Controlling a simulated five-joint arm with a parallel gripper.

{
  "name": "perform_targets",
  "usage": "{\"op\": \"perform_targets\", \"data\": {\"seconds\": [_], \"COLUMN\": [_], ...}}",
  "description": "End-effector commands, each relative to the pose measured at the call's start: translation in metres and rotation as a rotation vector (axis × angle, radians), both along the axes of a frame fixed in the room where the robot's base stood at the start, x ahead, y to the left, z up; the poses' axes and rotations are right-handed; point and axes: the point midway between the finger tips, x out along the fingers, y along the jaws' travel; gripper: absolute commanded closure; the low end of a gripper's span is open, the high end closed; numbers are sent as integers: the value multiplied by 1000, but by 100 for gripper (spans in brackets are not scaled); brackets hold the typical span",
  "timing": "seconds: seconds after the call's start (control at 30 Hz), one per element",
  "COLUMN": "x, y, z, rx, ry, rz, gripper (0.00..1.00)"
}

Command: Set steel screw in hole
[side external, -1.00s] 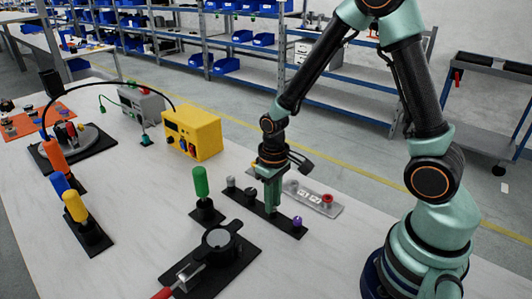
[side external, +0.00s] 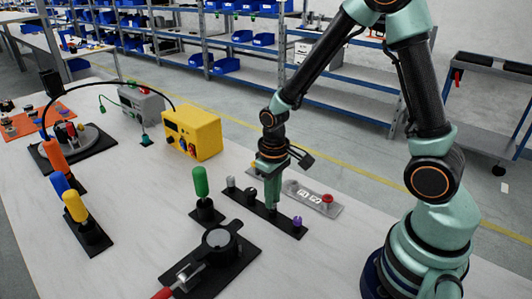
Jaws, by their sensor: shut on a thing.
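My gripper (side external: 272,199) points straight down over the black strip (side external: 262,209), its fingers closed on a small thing. That thing is mostly hidden between the fingertips; it appears to be a screw, but its colour cannot be made out. On the strip, a light grey screw head (side external: 231,181) stands at the left end and a darker grey one (side external: 250,193) beside it. A purple one (side external: 297,221) stands at the right end. A grey metal plate (side external: 305,194) lies behind the strip, with a red-topped part (side external: 327,199) at its right end. Any empty hole is too small to tell.
A green-handled tool (side external: 201,182) stands upright left of the strip. In front is a black fixture (side external: 218,240) with a round ring and a red-handled clamp. A yellow box (side external: 192,134) stands farther back. Bare table lies right of the strip.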

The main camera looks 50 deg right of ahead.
Motion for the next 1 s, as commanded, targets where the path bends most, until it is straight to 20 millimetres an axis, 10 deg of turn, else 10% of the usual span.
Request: {"op": "perform_targets", "data": {"seconds": [1.0], "x": [0], "y": [0], "z": [45], "rx": [0], "ry": [-1], "rz": [0], "gripper": [100]}}
